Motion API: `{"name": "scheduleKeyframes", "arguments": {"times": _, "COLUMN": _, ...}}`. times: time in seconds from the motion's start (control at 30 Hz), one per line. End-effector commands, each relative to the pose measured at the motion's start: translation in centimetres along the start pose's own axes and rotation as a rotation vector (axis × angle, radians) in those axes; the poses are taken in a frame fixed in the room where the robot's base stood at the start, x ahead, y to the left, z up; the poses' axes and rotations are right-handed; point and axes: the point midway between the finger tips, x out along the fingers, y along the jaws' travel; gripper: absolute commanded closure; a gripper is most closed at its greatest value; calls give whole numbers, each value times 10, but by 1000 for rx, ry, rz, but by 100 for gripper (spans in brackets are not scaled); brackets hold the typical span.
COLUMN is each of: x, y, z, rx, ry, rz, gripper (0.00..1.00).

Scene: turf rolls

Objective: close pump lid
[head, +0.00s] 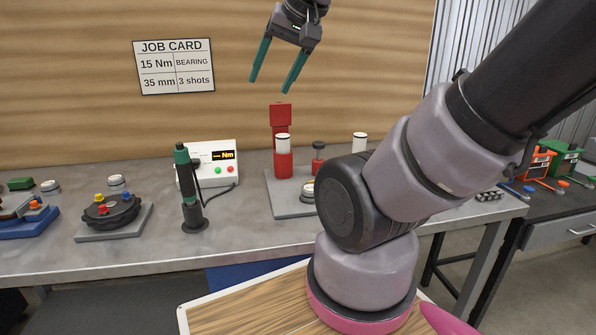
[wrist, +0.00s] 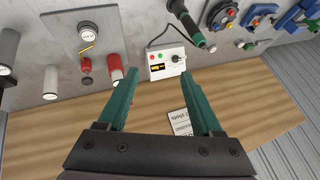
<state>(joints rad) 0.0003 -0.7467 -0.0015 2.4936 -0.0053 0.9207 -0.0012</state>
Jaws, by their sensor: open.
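My gripper (head: 270,86) hangs open and empty, green fingers pointing down, above the back of the bench. It is higher than the red upright and apart from it. In the head view a red upright piece with a square top (head: 280,114) stands behind a white-topped red cylinder (head: 284,162) on a grey plate (head: 284,207). This may be the pump with its lid raised; I cannot tell for sure. In the wrist view, my open fingers (wrist: 157,74) show, with the red cylinder (wrist: 114,64) just left of them; the upright piece is not clear there.
A wooden wall with a job card (head: 174,66) is behind.

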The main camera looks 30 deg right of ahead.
Motion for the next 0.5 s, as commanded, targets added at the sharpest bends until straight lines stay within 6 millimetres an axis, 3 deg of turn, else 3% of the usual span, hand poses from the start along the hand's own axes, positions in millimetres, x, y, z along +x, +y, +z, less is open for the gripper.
{"name": "scheduleKeyframes", "arguments": {"times": 0.03, "x": 0, "y": -1, "z": -6, "rx": 0, "ry": 0, "rz": 3, "gripper": 56}}
{"name": "scheduleKeyframes", "arguments": {"times": 0.13, "x": 3, "y": -5, "z": -29, "rx": -4, "ry": -5, "rz": 15, "gripper": 94}}
{"name": "scheduleKeyframes", "arguments": {"times": 0.17, "x": 4, "y": -6, "z": -40, "rx": -5, "ry": -5, "rz": 21, "gripper": 100}}
{"name": "scheduleKeyframes", "arguments": {"times": 0.37, "x": 29, "y": -10, "z": -137, "rx": -26, "ry": -13, "rz": 79, "gripper": 100}}
{"name": "scheduleKeyframes", "arguments": {"times": 0.5, "x": 60, "y": -3, "z": -206, "rx": -45, "ry": -18, "rz": 126, "gripper": 100}}
